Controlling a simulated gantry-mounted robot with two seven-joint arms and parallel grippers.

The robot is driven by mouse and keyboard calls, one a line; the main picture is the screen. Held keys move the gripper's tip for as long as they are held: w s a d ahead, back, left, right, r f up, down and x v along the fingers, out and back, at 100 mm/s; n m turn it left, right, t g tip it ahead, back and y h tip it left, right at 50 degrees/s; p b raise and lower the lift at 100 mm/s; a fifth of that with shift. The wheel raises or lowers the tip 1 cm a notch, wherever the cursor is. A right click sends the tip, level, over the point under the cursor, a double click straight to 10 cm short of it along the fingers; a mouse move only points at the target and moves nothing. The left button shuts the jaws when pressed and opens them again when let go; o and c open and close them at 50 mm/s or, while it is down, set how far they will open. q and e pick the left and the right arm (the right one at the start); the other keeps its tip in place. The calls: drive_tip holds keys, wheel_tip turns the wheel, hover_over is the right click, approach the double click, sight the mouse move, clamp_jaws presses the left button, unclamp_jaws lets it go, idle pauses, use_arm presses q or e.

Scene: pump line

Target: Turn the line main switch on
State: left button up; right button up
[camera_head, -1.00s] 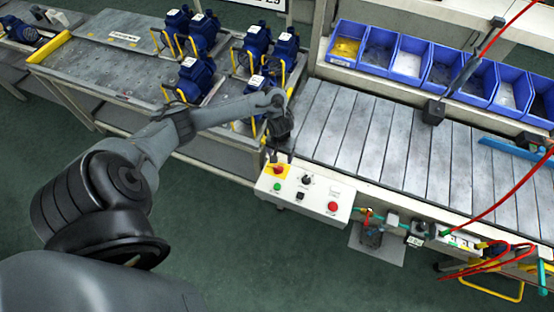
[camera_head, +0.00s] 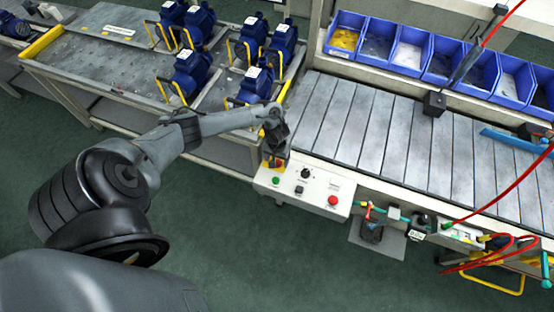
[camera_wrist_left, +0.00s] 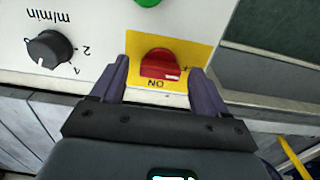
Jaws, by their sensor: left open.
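The main switch is a red rotary knob (camera_wrist_left: 160,64) on a yellow plate (camera_wrist_left: 187,49) in the left wrist view, with upside-down "ON" lettering beside the knob. A white mark shows at the knob's lower right edge. My left gripper (camera_wrist_left: 160,82) is open, with one finger on each side of the knob; I cannot tell whether either touches it. In the head view my left gripper (camera_head: 276,150) is over the upper left corner of the white control panel (camera_head: 318,186) and partly hides the switch. My right gripper is not in view.
The panel also carries a black dial (camera_wrist_left: 48,50), a green button (camera_head: 276,181) and a red button (camera_head: 333,200). The slatted conveyor (camera_head: 350,125) lies behind it. Blue motors (camera_head: 190,70) stand on the table at left. Red hoses cross at right.

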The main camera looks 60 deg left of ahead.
use_arm(q)
drive_tip(key=c, duration=1.1)
drive_tip(key=shift+o, duration=0.2)
